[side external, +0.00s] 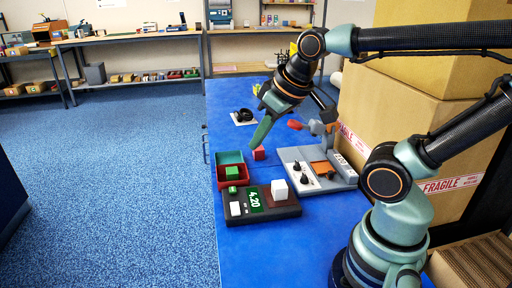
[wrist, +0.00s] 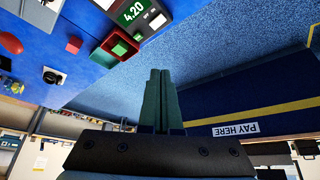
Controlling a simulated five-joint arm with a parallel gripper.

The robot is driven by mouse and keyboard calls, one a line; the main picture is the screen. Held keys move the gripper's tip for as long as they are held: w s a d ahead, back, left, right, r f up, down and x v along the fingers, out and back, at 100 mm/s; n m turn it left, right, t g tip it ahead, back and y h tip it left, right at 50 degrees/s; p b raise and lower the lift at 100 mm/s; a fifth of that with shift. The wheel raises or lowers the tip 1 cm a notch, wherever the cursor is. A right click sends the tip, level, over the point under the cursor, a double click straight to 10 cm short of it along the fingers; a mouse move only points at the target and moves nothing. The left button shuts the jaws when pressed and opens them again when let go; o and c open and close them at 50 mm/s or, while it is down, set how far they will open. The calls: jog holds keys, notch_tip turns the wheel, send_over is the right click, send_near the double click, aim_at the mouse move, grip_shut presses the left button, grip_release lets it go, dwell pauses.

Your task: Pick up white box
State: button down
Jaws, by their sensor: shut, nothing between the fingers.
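A white box (side external: 280,189) stands on top of a dark device with a lit display (side external: 255,199) on the blue table. In the wrist view, a white patch at the top edge, beside the display, looks like the same white box (wrist: 104,3), partly cut off. My gripper (side external: 254,146) is up and behind the device, near a red cube in the picture. Its green fingers (wrist: 160,72) are shut together and empty, apart from the white box.
A red cube (side external: 258,154) lies behind the device. Left of it are a red and teal bin (side external: 230,158) with a green cube (side external: 232,173). A grey machine with knobs (side external: 300,180) stands at right, before large cartons (side external: 400,130). The table's left edge borders blue floor.

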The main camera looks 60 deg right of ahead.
dwell(0.4)
jog(key=shift+c, duration=1.4)
grip_release()
jog(key=m+g, duration=0.6)
jog(key=m, duration=0.3)
send_over(280, 184)
notch_tip(280, 184, down, 9)
jog(key=f, duration=0.7)
jog(key=shift+w+a+f, duration=0.1)
jog(key=shift+w+a, duration=0.1)
jog(key=shift+a, duration=0.1)
jog(key=f, duration=0.4)
jog(key=shift+s+d, duration=0.2)
jog(key=shift+d, duration=0.05)
jog(key=shift+f, duration=0.6)
